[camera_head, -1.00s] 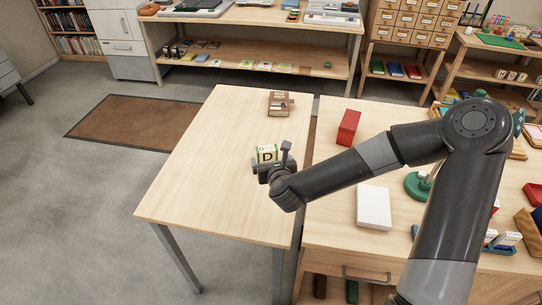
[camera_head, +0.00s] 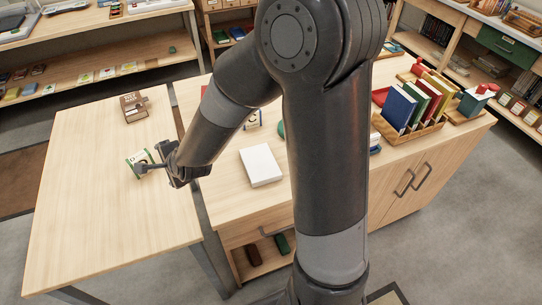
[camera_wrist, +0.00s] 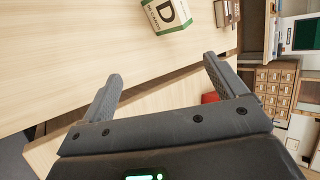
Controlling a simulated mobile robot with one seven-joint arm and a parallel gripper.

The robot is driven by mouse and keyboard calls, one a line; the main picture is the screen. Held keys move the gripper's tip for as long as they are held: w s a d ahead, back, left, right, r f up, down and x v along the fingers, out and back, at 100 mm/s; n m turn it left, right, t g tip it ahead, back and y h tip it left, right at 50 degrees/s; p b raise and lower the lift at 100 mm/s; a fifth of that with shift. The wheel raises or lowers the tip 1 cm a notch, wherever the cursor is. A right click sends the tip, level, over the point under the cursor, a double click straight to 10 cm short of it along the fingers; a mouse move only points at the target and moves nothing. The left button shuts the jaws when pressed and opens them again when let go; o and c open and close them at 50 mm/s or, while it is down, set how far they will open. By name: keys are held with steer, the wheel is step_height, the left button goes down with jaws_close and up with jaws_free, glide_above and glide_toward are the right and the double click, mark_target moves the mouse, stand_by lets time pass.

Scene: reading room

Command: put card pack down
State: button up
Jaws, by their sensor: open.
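In the wrist view the card pack (camera_wrist: 165,14) shows at the top edge, partly cut off, beyond my fingertips. My gripper (camera_head: 152,161) reaches in from the right beside the pack.
A brown book-like box (camera_head: 133,107) lies farther back on the same table. A white box (camera_head: 261,165) lies on the adjoining cabinet top to the right. Books in a wooden rack (camera_head: 408,128) stand farther right. The front of the pale table is clear.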

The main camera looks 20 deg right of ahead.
steer(key=s+d+r+n+g+h, duration=0.1)
steer(key=s+d+r+n+h, duration=0.3)
steer(key=s+d+r+n, duration=0.7)
steer(key=s+d+r+n+g, duration=0.1)
steer(key=s+d+r+n, duration=0.1)
steer(key=s+d+r, duration=0.2)
steer(key=s+d+r+n+g, duration=0.1)
steer(key=s+d+r+n, duration=0.1)
steer(key=s+d+r, duration=0.2)
steer(key=s+d, duration=0.2)
steer(key=s, duration=0.2)
steer(key=shift+s+d+h, duration=0.25)
steer(key=shift+s+h, duration=0.05)
